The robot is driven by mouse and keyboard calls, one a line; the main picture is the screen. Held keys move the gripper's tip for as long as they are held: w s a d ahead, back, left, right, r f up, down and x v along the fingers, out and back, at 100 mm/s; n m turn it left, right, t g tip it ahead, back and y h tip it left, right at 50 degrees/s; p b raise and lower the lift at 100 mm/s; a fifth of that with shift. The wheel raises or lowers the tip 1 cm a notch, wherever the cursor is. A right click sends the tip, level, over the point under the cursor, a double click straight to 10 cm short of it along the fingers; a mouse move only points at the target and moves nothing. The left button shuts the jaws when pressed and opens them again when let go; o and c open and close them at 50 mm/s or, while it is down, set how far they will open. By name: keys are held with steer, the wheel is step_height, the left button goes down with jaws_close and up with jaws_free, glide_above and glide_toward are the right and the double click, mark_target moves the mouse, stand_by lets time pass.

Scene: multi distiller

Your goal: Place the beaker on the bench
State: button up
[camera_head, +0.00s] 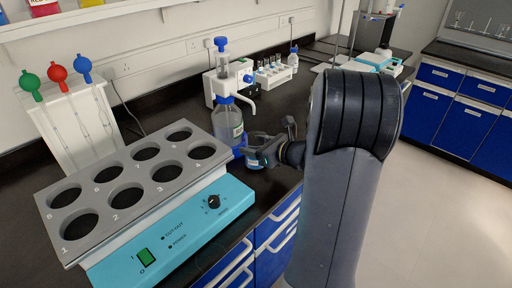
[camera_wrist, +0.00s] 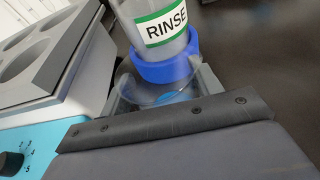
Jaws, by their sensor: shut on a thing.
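My gripper (camera_head: 262,152) is shut on a clear glass beaker (camera_head: 254,163), just right of a dispenser bottle, above or at the front part of the black bench (camera_head: 268,187). In the wrist view my gripper (camera_wrist: 160,95) shows at the middle, with the beaker's clear rim (camera_wrist: 136,92) between its fingers. The dark palm edge hides the beaker's lower part. I cannot tell whether the beaker's base touches the bench.
The dispenser bottle (camera_head: 224,122), labelled RINSE in the wrist view (camera_wrist: 165,28), stands close beside the beaker. A numbered heating block (camera_head: 190,215) fills the left. A small vial rack (camera_head: 273,77) stands behind. Bench surface shows behind my gripper.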

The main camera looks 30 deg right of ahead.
steer(key=shift+f, duration=0.25)
steer(key=shift+f, duration=0.15)
steer(key=o, duration=1)
steer(key=shift+r, duration=0.25)
steer(key=v, duration=1.2)
steer(key=shift+f, duration=0.1)
